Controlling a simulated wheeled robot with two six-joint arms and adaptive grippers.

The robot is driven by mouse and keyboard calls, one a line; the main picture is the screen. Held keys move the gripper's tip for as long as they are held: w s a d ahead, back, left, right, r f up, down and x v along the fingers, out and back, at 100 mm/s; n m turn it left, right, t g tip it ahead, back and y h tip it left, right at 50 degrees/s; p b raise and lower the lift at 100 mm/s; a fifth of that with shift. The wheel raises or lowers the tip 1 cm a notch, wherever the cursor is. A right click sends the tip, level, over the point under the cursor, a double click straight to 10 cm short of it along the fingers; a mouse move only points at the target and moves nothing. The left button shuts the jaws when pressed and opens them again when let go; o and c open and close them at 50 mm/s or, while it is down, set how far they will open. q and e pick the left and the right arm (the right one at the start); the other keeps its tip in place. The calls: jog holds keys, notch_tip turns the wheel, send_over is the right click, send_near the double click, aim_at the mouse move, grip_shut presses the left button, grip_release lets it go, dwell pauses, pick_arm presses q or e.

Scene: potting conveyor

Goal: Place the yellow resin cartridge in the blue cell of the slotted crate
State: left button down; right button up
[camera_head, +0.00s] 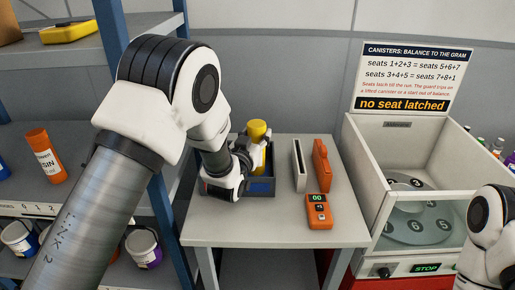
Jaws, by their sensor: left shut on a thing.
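The yellow resin cartridge (258,131) stands roughly upright at the slotted crate, its yellow top showing above my left gripper. My left gripper (247,160) is shut on it, and the wrist hides much of its lower part. The dark slotted crate (262,193) sits on the small grey table, with a blue patch on its front wall. My left arm and wrist cover the crate's left side. I cannot tell which cell is under the cartridge or how deep it sits. My right gripper is not in view; only part of my right arm shows at the lower right.
On the grey table (215,232), a pale upright slab (298,165), an orange block (320,165) and an orange meter (319,211) stand right of the crate. A canister machine (375,180) is farther right. An orange cartridge (46,156) is on the left shelf.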

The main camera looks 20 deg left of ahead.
pick_arm(q)
jog(key=f, duration=0.2)
jog(key=w+f, duration=0.1)
jog(key=f, duration=0.1)
jog(key=shift+f, duration=0.35)
jog(key=shift+s+r, duration=0.2)
jog(key=shift+f, duration=0.3)
jog(key=shift+c, duration=2.4)
grip_release()
jog(key=shift+w, duration=0.1)
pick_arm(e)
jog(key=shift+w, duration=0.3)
pick_arm(q)
jog(key=shift+r, duration=0.1)
